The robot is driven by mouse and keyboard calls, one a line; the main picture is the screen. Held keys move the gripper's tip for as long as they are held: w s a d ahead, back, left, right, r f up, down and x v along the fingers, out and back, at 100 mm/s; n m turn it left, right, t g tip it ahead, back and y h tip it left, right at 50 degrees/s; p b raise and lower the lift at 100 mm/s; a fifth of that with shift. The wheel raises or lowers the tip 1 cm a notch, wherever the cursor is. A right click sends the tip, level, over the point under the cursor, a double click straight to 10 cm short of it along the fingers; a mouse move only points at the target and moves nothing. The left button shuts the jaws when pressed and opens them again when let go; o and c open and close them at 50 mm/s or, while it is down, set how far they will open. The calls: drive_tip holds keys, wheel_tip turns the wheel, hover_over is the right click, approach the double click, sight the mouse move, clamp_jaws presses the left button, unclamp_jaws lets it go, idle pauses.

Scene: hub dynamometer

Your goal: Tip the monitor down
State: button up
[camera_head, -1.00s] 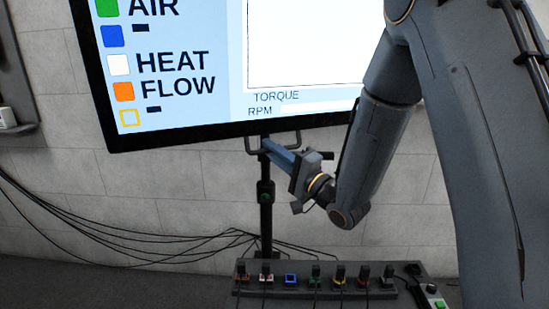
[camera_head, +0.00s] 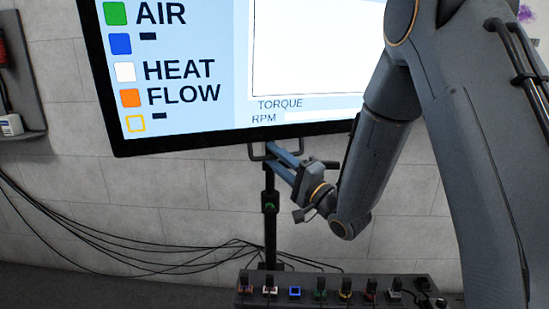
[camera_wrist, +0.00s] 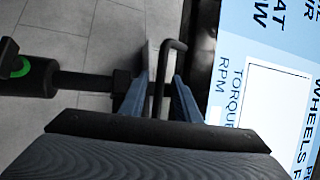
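The monitor (camera_head: 210,85) is a large black-framed screen with coloured squares and text, mounted on a black stand post (camera_head: 269,225). A dark bar handle (camera_head: 252,152) hangs below its lower edge. My gripper (camera_head: 272,155) is at this handle, with its two blue fingers spread apart. In the wrist view, the handle (camera_wrist: 161,75) passes between the fingers of my gripper (camera_wrist: 158,90), with a gap visible on each side. The monitor's screen (camera_wrist: 265,85) fills the right side there. The top of the screen is out of view, and my arm covers its right part.
A control strip (camera_head: 330,299) with several plugs and a blue-lit square stands below the monitor. Black cables (camera_head: 130,252) run along the wall at lower left. A grey panel (camera_head: 25,90) hangs at the left. The post has a green-marked knob (camera_wrist: 22,67).

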drive_tip(key=v, duration=0.7)
drive_tip(key=shift+s+d, duration=0.2)
drive_tip(key=shift+d, duration=0.05)
